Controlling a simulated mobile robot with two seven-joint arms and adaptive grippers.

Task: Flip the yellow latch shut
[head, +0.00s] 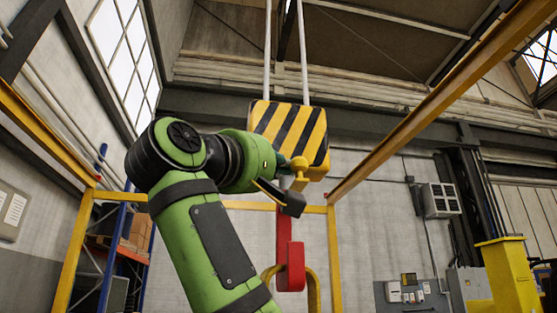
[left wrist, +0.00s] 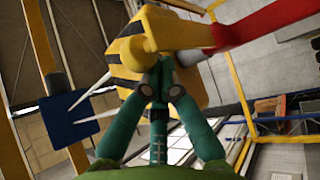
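A hook block (head: 265,118) with yellow and black stripes hangs from two pale cables. A yellow part with a rounded knob (head: 299,164), seemingly the latch, is at its lower side. A red hook piece (head: 291,262) hangs below. My right gripper is not in view.
Yellow loops show beside the red hook. A yellow frame (head: 333,255) stands behind the hook, with a diagonal yellow beam (head: 430,90) at right. A blue shelf rack (head: 125,245) with boxes is at left. Open air surrounds the block on the right.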

